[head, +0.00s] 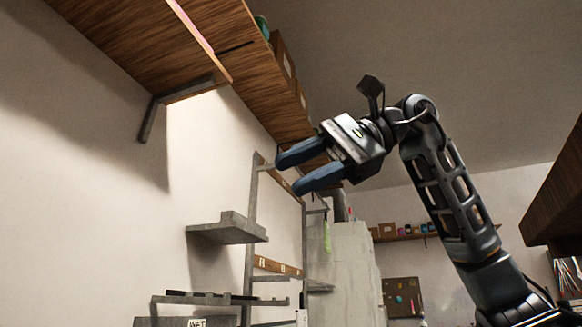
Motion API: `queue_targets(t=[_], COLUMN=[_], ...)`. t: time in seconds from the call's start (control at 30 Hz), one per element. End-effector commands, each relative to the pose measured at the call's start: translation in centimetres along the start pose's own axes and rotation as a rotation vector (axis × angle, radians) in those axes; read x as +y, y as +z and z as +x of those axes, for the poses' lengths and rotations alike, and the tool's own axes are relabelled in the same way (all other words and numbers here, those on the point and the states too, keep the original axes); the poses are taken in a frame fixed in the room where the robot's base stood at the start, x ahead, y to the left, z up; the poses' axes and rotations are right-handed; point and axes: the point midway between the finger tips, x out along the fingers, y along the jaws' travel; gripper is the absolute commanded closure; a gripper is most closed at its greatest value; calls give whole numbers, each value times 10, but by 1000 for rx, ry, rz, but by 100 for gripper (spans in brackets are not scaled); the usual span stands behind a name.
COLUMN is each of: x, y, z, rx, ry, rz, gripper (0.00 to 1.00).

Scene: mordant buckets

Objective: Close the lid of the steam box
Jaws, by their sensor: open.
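My gripper (300,169) is raised high in the middle of the head view. Its two blue fingers point left, apart from each other, with nothing between them. The steam box and its lid cannot be made out in this view, which looks upward at the wall, shelves and ceiling.
A wooden shelf (130,40) on a metal bracket (150,118) hangs at upper left. A grey rack (250,230) with ledges stands by the left wall. A pale block-like column (345,270) is behind my gripper. A dark wooden cabinet (558,195) is at right.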

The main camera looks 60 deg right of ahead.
Motion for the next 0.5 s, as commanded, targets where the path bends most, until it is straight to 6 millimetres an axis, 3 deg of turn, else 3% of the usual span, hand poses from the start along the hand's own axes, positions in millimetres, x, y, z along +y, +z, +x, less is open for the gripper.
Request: queue_targets(t=[0.5], x=[0], y=[0], z=[-11], rx=[0], ry=[0], rz=[-1], gripper=[58])
